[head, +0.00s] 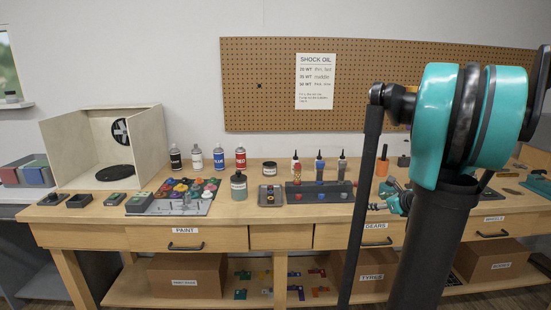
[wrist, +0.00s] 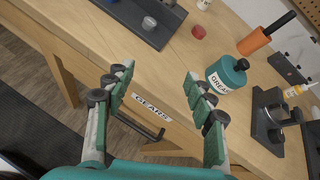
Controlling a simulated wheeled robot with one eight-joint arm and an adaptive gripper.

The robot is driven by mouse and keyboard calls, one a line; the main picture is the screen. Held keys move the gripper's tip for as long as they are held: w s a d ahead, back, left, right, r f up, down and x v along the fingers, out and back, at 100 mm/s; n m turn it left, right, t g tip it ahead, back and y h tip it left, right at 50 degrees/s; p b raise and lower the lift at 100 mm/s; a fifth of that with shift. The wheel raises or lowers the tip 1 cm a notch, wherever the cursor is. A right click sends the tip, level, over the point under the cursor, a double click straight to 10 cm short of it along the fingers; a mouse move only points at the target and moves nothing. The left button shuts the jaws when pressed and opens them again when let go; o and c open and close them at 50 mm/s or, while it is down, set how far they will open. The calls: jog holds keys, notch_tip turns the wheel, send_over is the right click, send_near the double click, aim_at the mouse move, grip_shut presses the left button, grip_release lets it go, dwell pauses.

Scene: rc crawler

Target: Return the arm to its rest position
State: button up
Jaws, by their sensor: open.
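My gripper (wrist: 160,95) is open and empty in the wrist view, its two green-padded fingers spread wide in front of the bench edge and the drawer labelled GEARS (wrist: 152,107). In the head view my teal and black arm stands at the right, and my gripper (head: 391,200) shows only partly beside it, near the bench front. My arm hides part of the bench behind it.
The wooden bench (head: 240,220) carries a spray booth (head: 70,150), paint bottles (head: 219,158), a rack of oil bottles (head: 319,190) and small parts. In the wrist view a teal grease jar (wrist: 226,75) and an orange-handled tool (wrist: 262,38) stand right of my gripper.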

jog(key=s+a+f+n+g, duration=0.2)
jog(key=s+a+f+n, duration=0.25)
jog(key=a+n, duration=0.25)
jog(key=s+a+f+n+g, duration=0.2)
jog(key=s+a+f+n, duration=0.1)
jog(key=s+a+n, duration=0.4)
jog(key=s+a+f+n+g+h, duration=0.1)
jog(key=s+a+f+n, duration=0.1)
jog(key=s+n, duration=0.4)
jog(key=s+a+f+n+g+h, duration=0.1)
jog(key=s+f+n+g, duration=0.1)
jog(key=s+f+n, duration=0.2)
jog(key=s+n, duration=0.3)
jog(key=n, duration=0.1)
jog(key=shift+s+a+f+n+h, duration=0.15)
jog(key=shift+a+f+n+h, duration=0.25)
